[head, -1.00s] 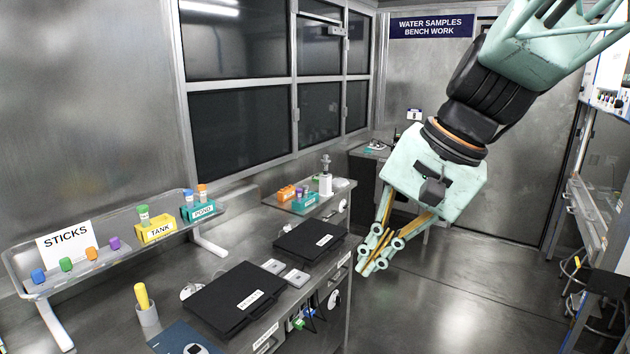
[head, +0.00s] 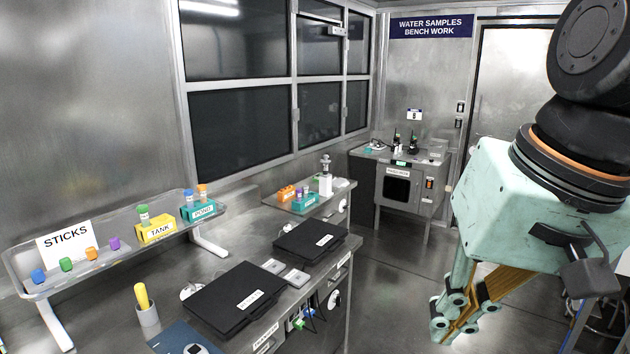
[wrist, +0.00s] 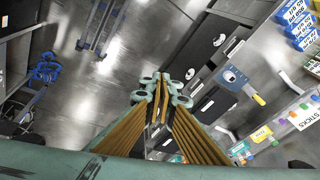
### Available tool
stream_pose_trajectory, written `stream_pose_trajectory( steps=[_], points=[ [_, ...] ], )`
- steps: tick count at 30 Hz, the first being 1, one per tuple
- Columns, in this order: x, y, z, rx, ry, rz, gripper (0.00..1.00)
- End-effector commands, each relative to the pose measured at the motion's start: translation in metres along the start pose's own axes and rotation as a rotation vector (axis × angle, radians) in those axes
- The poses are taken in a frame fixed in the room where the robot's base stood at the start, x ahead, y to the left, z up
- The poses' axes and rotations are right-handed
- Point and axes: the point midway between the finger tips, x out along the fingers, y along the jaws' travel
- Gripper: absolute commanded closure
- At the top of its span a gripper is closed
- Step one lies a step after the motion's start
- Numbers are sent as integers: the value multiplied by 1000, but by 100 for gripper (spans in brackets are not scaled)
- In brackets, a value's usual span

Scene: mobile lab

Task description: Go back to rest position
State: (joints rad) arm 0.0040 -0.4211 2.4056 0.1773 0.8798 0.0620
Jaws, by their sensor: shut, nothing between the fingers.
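My gripper (head: 456,328) hangs at the right of the head view, over the open floor to the right of the bench. Its teal and amber fingers point down and are closed together with nothing between them. The wrist view also shows my gripper (wrist: 162,93) with its fingertips together, high above the floor and bench. It touches nothing that I can see.
The steel bench (head: 325,274) holds black cases (head: 235,298) and a yellow stick in a cup (head: 147,304). A raised shelf (head: 110,257) carries the STICKS sign, the TANK rack and the POND rack. A cabinet (head: 398,190) stands at the back. The floor (head: 385,300) between is clear.

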Motion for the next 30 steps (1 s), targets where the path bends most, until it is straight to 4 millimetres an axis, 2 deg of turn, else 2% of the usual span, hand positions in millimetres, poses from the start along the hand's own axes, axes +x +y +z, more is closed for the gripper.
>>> stream_pose_trajectory(
  steps=[6, 15, 21, 30],
  points=[
    [-10, 21, 28, -74, 30, 49, 100],
    [-18, 47, 58, -159, 61, 111, 100],
    [-19, 54, 66, -182, 68, 130, 100],
    [-19, 55, 66, -185, 69, 131, 100]
  ],
)
